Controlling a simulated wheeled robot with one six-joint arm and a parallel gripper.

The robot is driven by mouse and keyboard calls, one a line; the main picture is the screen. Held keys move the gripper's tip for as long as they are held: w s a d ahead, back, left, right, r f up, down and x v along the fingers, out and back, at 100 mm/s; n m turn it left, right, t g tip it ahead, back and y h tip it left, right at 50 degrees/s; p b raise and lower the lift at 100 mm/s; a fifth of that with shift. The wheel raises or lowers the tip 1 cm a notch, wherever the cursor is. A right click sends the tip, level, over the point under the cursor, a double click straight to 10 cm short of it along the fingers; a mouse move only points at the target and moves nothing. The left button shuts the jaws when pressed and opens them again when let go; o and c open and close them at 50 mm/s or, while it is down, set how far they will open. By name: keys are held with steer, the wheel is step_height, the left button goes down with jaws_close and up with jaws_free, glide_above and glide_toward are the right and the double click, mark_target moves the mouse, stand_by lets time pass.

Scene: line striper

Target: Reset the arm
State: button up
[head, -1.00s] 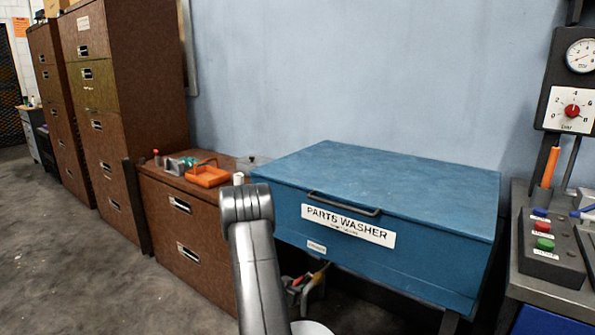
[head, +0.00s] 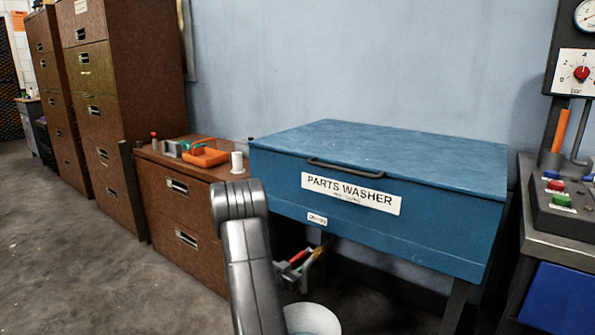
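My arm shows in the head view as a grey link rising from the bottom edge to a rounded joint, in front of the drawer cabinet and the left end of the parts washer.
A low brown cabinet (head: 160,215) holds an orange basket (head: 204,158) and a white cylinder (head: 237,162). Taller brown cabinets (head: 125,75) stand left. A white bucket (head: 312,318) sits low in front. A control box (head: 562,210) stands right. Open floor (head: 80,265) lies left.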

steer(key=shift+f+t+h+b, duration=0.3)
steer(key=shift+f+t+b, duration=0.1)
steer(key=shift+b, duration=0.35)
steer(key=shift+s+a+r+p, duration=0.2)
steer(key=shift+s+a+p, duration=0.2)
steer(key=shift+s, duration=0.25)
